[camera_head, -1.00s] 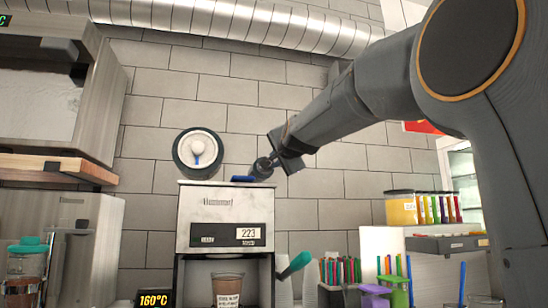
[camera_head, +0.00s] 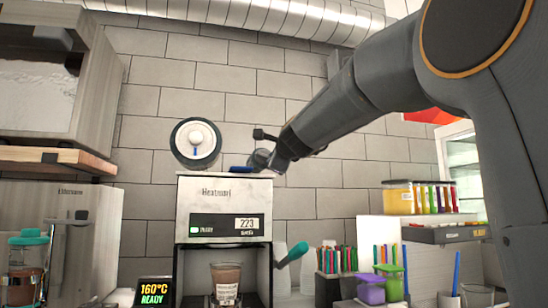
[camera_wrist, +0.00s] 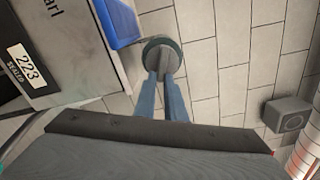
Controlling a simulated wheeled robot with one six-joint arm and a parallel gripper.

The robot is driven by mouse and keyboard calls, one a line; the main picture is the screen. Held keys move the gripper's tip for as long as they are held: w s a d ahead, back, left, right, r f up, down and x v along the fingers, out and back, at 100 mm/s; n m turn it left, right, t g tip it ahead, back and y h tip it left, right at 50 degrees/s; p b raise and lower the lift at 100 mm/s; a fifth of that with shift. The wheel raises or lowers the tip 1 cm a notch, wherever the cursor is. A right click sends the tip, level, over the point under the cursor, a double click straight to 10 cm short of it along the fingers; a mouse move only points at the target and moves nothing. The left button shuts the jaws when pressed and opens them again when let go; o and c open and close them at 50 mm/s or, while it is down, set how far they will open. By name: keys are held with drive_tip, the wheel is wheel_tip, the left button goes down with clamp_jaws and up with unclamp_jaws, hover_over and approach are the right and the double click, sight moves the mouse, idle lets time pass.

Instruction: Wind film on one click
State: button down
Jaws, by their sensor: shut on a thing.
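The cup sealer (camera_head: 225,193) stands at centre with its display reading 223. A round film roll (camera_head: 182,148) with a dark rim, white hub and blue mark sits above it. My gripper (camera_head: 260,160) is at the upper right of the sealer, beside a flat blue part (camera_head: 239,170). In the wrist view my gripper's two fingers (camera_wrist: 165,78) are shut on a round grey knob (camera_wrist: 162,45). The blue part (camera_wrist: 118,22) lies just left of the knob. In the head view the knob is mostly hidden by my gripper.
A cup of brown drink (camera_head: 225,278) sits in the sealer's bay. A teal-handled lever (camera_head: 292,254) sticks out at its right side. Straws (camera_head: 336,260) and lidded purple and green containers (camera_head: 371,288) stand to the right. A tiled wall is close behind.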

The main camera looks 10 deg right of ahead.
drive_tip(key=shift+f+m, duration=0.2)
drive_tip(key=shift+m, duration=0.4)
drive_tip(key=c, duration=1.8)
unclamp_jaws()
drive_tip(key=shift+a, duration=0.1)
drive_tip(key=s, duration=0.7)
drive_tip(key=shift+s, duration=0.4)
